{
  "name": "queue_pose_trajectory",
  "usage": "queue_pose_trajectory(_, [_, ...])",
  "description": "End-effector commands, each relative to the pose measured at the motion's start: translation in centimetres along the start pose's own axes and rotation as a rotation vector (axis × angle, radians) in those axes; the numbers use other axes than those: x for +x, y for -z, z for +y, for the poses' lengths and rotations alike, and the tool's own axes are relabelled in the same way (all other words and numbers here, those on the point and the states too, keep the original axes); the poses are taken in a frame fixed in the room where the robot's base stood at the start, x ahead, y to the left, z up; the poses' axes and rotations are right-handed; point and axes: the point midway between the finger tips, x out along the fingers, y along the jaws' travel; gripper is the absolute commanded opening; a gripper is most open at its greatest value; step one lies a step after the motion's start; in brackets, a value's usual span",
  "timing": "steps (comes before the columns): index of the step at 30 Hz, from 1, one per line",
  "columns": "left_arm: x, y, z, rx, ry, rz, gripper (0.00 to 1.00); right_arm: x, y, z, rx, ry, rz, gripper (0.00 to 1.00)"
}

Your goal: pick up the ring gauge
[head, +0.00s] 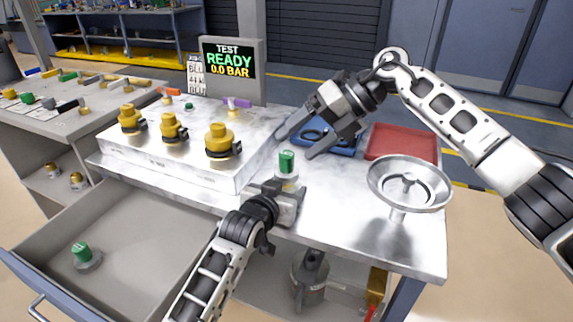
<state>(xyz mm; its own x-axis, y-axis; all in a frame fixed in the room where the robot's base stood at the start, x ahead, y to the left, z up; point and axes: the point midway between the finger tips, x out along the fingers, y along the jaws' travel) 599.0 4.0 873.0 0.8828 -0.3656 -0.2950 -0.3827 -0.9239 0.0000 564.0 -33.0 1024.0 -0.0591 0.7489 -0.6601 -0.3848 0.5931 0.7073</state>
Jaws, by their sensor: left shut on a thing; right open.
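A dark ring (312,135), which may be the ring gauge, lies in the blue tray (345,150) behind my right gripper; it is partly hidden and I cannot tell its exact form. My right gripper (296,147) is open and empty, its fingers pointing down and left, just above a green-capped part (287,161). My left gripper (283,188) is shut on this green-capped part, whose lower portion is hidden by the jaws. The part is upright at the right side of the raised metal block.
Several yellow-capped fittings (221,139) stand on the block (150,155). A red tray (402,143) and a metal funnel dish (408,184) stand at right. An open drawer (140,225) at lower left holds another green-capped part (83,254). The display (230,60) reads TEST READY 0.0 BAR.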

Motion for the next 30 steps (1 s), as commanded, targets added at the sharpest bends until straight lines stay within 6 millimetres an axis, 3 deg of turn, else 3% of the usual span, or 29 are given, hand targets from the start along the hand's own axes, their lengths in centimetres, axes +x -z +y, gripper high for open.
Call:
queue_pose_trajectory(4, [0.0, -0.1, 0.0, 0.0, 0.0, -0.003, 0.41, 1.0, -1.5, 1.0, -0.067, 0.316, 0.051, 0.74])
queue_pose_trajectory(12, [0.0, -0.2, 0.0, 0.0, 0.0, -0.004, 0.41, -0.5, -3.8, 2.2, -0.094, 0.717, 0.014, 0.74])
queue_pose_trajectory(17, [0.0, -0.2, 0.0, 0.0, 0.0, -0.004, 0.41, -0.7, -4.3, 2.1, -0.09, 0.793, -0.006, 0.74])
queue_pose_trajectory(30, [0.0, -0.1, 0.0, 0.0, 0.0, -0.003, 0.41, 3.5, -4.5, -2.1, -0.091, 0.797, -0.009, 0.74])
